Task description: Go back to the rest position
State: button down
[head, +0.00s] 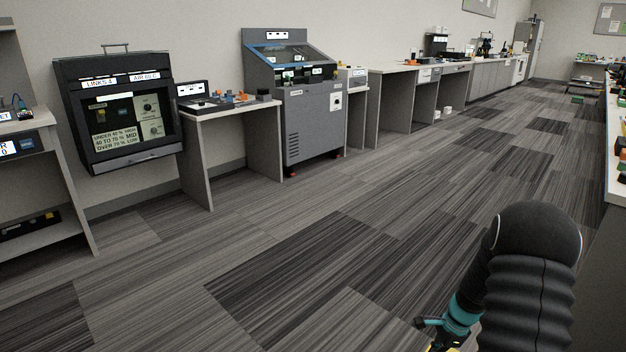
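My arm shows at the lower right of the head view, with a black ribbed sleeve and a teal section near its lower end. Only a small part of what seems to be my gripper (441,345) shows at the bottom edge, below the teal section. Its fingers are cut off by the frame, so I cannot see whether it is open or shut, or whether it holds anything.
A wall-mounted black cabinet (122,112) and a grey console machine (305,115) stand at the left. A small table (232,108) with small items stands between them. Long benches (395,68) run along the wall. A counter (616,150) lines the right edge. The carpeted floor (330,240) between is clear.

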jog(key=s+a+r+n+t+h, duration=0.1)
jog(key=s+a+r+n+t, duration=0.1)
jog(key=s+a+r+n, duration=0.3)
jog(key=s+a+r+n+t+h, duration=0.1)
jog(key=s+a+r+n, duration=0.5)
jog(key=s+r, duration=0.5)
jog(key=s+a+r+n+t, duration=0.2)
jog(key=s+a+r+n, duration=0.4)
jog(key=r, duration=1.3)
jog(key=shift+s+n+t+h, duration=0.3)
jog(key=shift+s+n+h, duration=0.15)
jog(key=shift+s, duration=0.65)
